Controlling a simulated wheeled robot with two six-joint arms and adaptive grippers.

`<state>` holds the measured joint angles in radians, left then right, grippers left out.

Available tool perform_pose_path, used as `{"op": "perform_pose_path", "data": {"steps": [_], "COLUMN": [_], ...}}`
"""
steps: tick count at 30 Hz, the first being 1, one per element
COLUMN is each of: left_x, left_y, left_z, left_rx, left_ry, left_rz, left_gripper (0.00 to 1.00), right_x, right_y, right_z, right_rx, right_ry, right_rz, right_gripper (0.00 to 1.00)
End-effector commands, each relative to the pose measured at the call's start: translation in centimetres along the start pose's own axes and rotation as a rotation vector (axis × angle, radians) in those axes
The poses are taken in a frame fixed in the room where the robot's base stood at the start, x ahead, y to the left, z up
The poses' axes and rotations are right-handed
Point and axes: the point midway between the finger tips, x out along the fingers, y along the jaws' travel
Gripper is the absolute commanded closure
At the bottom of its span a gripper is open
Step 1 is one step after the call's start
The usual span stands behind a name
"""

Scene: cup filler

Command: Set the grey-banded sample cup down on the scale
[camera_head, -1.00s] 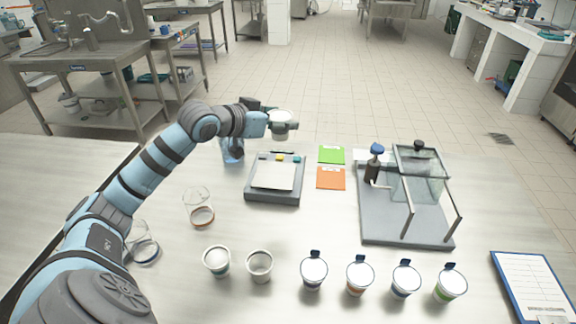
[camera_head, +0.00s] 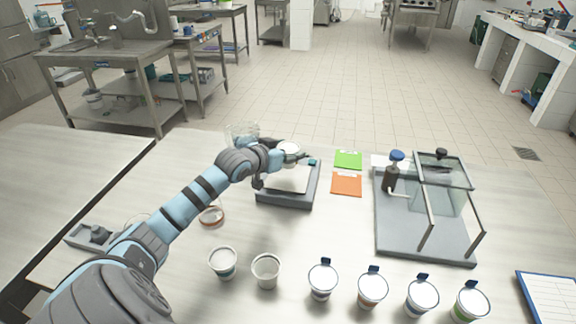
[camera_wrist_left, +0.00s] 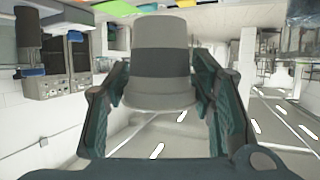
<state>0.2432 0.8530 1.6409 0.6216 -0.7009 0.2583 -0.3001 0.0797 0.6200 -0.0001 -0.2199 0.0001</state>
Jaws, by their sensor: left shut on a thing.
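My left gripper (camera_head: 291,155) is shut on the grey-banded sample cup (camera_head: 289,147) and holds it at the back of the scale (camera_head: 284,201) in the head view. The cup overlaps the back part of the scale's pale square pan (camera_head: 290,182); whether it touches the pan cannot be told. In the left wrist view the pale cup with its dark grey band (camera_wrist_left: 160,62) stands between the two fingers of the left gripper (camera_wrist_left: 158,78). That view is upside down, with the room's ceiling lights below. My right gripper is not in view.
Green (camera_head: 348,159) and orange (camera_head: 346,184) cards lie right of the scale. A glass-shielded stand (camera_head: 425,245) is farther right. Two open cups (camera_head: 223,262) and several lidded cups (camera_head: 372,288) stand in front. A clear beaker (camera_head: 242,131) is behind my left arm.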

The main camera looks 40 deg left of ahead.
Motion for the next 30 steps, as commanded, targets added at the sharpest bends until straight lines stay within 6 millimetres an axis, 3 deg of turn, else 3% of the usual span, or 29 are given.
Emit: {"op": "perform_pose_path", "data": {"steps": [6, 11, 12, 15, 25, 30], "left_x": [1.5, 1.5, 1.5, 1.4, 1.3, -0.7], "left_y": [0.0, 0.0, 0.0, 0.0, 0.0, -0.2], "left_z": [3.7, 3.6, 3.6, 3.6, 3.5, 3.4], "left_rx": [-0.001, 0.001, 0.001, 0.001, 0.002, 0.008], "left_ry": [-0.002, 0.0, -0.001, -0.001, -0.001, -0.002], "left_rz": [0.0, 0.0, 0.0, 0.0, 0.0, -0.004], "left_gripper": [0.8, 0.8, 0.45, 0.3, 0.3, 0.3], "right_x": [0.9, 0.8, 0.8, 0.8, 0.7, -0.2], "right_y": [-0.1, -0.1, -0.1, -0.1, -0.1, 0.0], "right_z": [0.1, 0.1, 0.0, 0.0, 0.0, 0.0], "right_rx": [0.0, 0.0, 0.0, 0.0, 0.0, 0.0], "right_ry": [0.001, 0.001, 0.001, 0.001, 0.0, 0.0], "right_rz": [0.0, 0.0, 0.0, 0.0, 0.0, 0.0], "right_gripper": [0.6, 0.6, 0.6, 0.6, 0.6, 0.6]}}
